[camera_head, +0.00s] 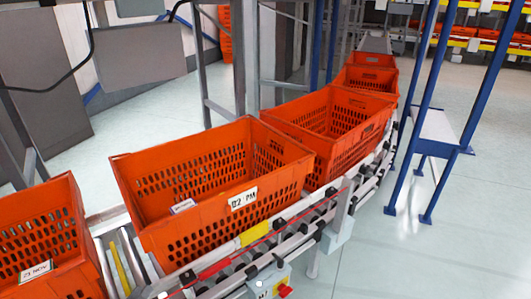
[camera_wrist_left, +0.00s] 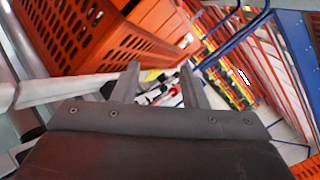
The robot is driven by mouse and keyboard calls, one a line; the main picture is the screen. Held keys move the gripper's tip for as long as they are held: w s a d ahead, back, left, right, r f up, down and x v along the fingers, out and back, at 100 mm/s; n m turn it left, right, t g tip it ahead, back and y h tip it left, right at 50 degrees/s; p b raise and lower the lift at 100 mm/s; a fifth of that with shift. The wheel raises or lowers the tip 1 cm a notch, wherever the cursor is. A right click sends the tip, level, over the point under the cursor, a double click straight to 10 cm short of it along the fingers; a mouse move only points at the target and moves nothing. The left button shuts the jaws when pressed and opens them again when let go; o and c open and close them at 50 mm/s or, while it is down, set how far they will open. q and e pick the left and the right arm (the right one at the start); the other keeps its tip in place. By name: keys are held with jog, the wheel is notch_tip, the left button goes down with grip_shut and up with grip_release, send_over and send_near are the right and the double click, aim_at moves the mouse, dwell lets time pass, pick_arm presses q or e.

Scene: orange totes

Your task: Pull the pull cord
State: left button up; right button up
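The pull cord (camera_head: 308,206) is a thin red line along the near side rail of the roller conveyor in the head view. A grey switch box with a red knob (camera_head: 285,290) sits below the rail at the bottom edge. My left gripper (camera_wrist_left: 159,70) shows in the left wrist view with its two fingers apart and nothing visible held between them. Small red parts (camera_wrist_left: 175,92) show beyond the fingers, too small to tell whether they are the cord. I cannot make out either gripper clearly in the head view.
Orange totes (camera_head: 215,171) stand in a row on the conveyor, one with a "02 PM" label. Blue rack posts (camera_head: 412,110) stand at the right. A grey panel (camera_head: 130,55) is at the upper left.

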pick_arm(q)
jog(key=s+a+f+n+g+y, duration=0.1)
jog(key=s+a+n+g+y, duration=0.3)
jog(key=n, duration=0.6)
jog(key=a+f+n+g+y, duration=0.1)
jog(key=a+f+n+y, duration=0.15)
jog(key=n+y, duration=0.55)
jog(key=s+d+f+n+g+h, duration=0.2)
jog(key=s+d+n+g, duration=0.1)
jog(key=s+n+g, duration=0.3)
jog(key=s+d+f+n+g+h, duration=0.1)
jog(key=s+d+n+g+h, duration=0.2)
jog(key=s+n, duration=0.5)
jog(key=s+f+g, duration=0.1)
jog(key=s+f, duration=0.2)
jog(key=f, duration=1.3)
jog(key=s+f+g, duration=0.2)
jog(key=s+f, duration=0.2)
jog(key=f, duration=1.2)
jog(key=s+r+p, duration=0.5)
jog(key=s+p, duration=0.3)
jog(key=p, duration=0.6)
jog(key=shift+s+r+h, duration=0.15)
jog(key=shift+h, duration=0.15)
pick_arm(e)
jog(key=s+d+r, duration=0.1)
jog(key=s+r, duration=0.4)
jog(key=s, duration=0.3)
jog(key=shift+r, duration=0.25)
